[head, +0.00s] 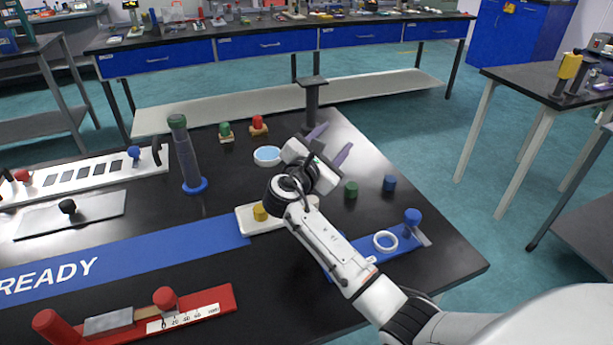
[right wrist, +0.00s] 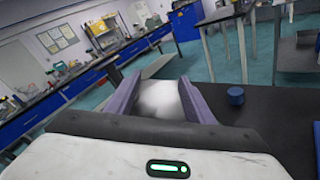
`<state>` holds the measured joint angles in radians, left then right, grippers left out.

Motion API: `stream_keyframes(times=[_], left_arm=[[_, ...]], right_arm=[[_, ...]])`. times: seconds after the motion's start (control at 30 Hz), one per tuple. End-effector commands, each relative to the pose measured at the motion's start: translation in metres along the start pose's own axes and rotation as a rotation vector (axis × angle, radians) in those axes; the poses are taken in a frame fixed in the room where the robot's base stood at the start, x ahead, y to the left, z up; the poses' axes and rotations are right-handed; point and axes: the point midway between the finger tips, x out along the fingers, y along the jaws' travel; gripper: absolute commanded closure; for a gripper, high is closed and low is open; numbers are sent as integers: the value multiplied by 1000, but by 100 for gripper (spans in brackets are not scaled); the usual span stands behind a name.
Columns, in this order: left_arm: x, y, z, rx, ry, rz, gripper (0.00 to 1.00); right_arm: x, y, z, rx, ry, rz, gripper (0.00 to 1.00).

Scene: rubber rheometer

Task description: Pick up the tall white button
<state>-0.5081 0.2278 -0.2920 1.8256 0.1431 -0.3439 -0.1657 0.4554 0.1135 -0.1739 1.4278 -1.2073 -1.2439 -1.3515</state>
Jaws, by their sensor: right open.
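I cannot make out a tall white button for certain in either view. A white plate (head: 246,222) with a short yellow button (head: 260,212) lies in the middle of the table, and my right arm hides part of the plate. My right gripper (head: 331,143) is open above the table's far right part, its purple fingers pointing up and right in the head view. In the right wrist view, a pale patch (right wrist: 160,98) shows between its fingers; I cannot tell what it is. My left gripper is out of view.
A green cap (head: 351,189) and a blue cap (head: 390,183) stand right of the arm. A tall cylinder on a blue base (head: 194,186), a blue-topped dish (head: 268,155) and a dark post (head: 312,100) stand farther back. A red fixture (head: 218,300) is front left.

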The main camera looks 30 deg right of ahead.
Motion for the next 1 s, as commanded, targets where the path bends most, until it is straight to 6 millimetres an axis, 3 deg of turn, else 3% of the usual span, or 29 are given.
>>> stream_keyframes(times=[0.03,0.1,0.2,0.3,0.4,1.0], left_arm=[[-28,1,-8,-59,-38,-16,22],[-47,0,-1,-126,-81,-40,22],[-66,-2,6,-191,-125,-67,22],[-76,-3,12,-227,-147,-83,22],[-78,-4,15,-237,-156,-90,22],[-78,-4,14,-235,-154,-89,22]], right_arm=[[-40,-2,-19,-122,80,-18,52],[-86,-16,-49,-276,168,-40,52],[-134,-34,-75,-434,258,-55,52],[-159,-44,-87,-522,307,-59,52],[-158,-51,-95,-557,323,-61,52],[-85,-64,-108,-554,321,-62,52]])
